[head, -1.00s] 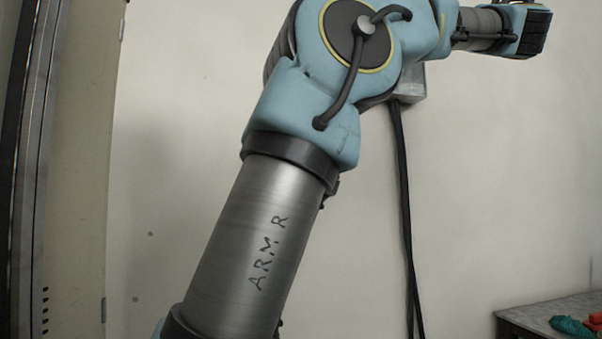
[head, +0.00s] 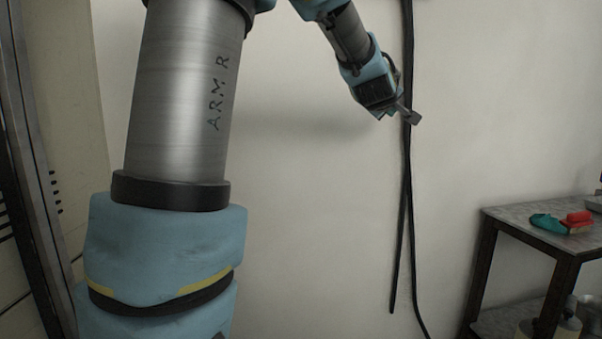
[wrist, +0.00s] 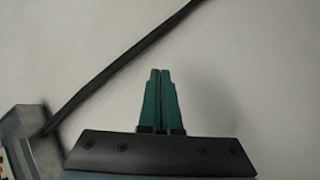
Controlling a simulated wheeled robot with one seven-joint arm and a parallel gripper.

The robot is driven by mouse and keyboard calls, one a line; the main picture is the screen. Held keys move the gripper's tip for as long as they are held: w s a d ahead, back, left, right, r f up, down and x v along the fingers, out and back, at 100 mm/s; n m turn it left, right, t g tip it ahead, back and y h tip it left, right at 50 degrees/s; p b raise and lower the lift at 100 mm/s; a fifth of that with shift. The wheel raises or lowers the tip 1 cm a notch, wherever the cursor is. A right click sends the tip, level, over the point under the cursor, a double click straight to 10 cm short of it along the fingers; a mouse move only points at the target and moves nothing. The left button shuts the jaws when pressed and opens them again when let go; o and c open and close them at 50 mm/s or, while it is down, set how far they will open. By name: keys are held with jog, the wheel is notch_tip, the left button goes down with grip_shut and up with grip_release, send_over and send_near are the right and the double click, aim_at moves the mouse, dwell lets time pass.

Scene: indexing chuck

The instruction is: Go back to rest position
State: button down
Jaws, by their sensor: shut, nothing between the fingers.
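My gripper (head: 413,117) is at the upper middle of the head view, at the end of my blue and grey arm, pointing down and to the right. It is in front of the pale wall and overlaps the black cable in the picture. In the wrist view my gripper's green fingers (wrist: 160,75) are together, with nothing between them. The task names no object.
Black cables (head: 406,200) hang down the pale wall (head: 310,230). A metal table (head: 510,215) at the right bears a teal thing (head: 547,222) and a red thing (head: 577,220). A grey box (wrist: 30,145) shows at the wrist view's left edge.

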jog(key=s+a+f+m+g+y, duration=0.2)
jog(key=s+a+f+g+y, duration=0.15)
jog(key=s+a+f, duration=0.6)
jog(key=s+a+f+m+g+y, duration=0.25)
jog(key=s+a+f+g, duration=0.2)
jog(key=a+f, duration=0.95)
jog(key=s+a+f+m+g, duration=0.1)
jog(key=s+a+f+g, duration=0.15)
jog(key=s+f, duration=0.2)
jog(key=s+a+f+m+g, duration=0.1)
jog(key=s+a+f+g, duration=0.15)
jog(key=s, duration=0.35)
notch_tip(320, 180, up, 14)
jog(key=p, duration=1.5)
jog(key=shift+s+a+r+t+y+p, duration=0.25)
jog(key=shift+s+a+t+y+p, duration=0.05)
jog(key=shift+s+a+t+y, duration=0.15)
jog(key=shift+d, duration=0.1)
